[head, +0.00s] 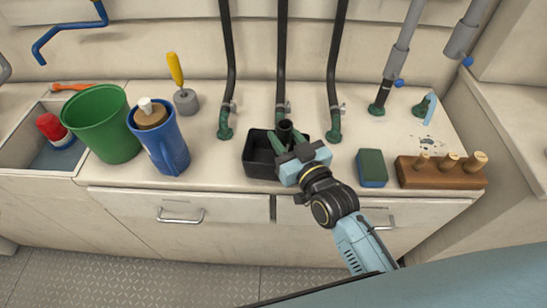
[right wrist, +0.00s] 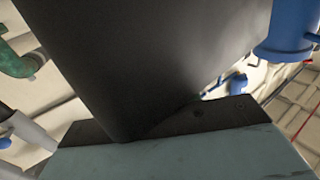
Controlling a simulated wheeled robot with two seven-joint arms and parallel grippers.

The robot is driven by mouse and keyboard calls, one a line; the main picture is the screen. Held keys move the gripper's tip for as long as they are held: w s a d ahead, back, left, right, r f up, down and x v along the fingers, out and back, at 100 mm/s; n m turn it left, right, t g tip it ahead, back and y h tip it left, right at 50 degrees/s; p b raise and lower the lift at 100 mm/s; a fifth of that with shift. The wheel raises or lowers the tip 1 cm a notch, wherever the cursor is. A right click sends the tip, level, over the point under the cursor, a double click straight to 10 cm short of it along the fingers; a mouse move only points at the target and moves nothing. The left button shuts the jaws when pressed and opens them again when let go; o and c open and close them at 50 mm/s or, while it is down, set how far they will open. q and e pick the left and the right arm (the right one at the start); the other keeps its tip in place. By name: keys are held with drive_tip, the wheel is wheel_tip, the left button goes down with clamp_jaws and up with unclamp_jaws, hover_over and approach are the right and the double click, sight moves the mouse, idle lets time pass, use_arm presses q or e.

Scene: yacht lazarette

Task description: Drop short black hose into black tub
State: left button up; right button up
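The short black hose (head: 285,129) stands roughly upright between the green fingers of my right gripper (head: 286,141). In the right wrist view the hose (right wrist: 150,60) is a large dark cylinder, close up and filling the middle. My right gripper looks shut on it. The black tub (head: 258,172) is an open rectangular box on the counter. The hose and fingertips are over its right part in the head view. The gripper hides the tub's right side and the hose's lower end. My left gripper is not in view.
A blue pitcher (head: 171,153) and green bucket (head: 101,126) stand left of the tub. A green-and-blue sponge (head: 372,167) and a wooden block with pegs (head: 437,174) are to the right. Black hoses (head: 283,60) rise from green fittings behind. A sink (head: 40,150) is far left.

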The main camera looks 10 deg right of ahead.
drive_tip(key=o, duration=0.5)
drive_tip(key=shift+c, duration=0.2)
drive_tip(key=shift+s+d, duration=0.15)
drive_tip(key=shift+s, duration=0.3)
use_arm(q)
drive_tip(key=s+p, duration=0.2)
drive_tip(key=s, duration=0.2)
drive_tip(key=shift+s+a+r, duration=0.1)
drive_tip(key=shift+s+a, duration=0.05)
use_arm(e)
drive_tip(key=v, duration=1.2)
drive_tip(key=shift+s, duration=0.25)
drive_tip(key=shift+f, duration=0.1)
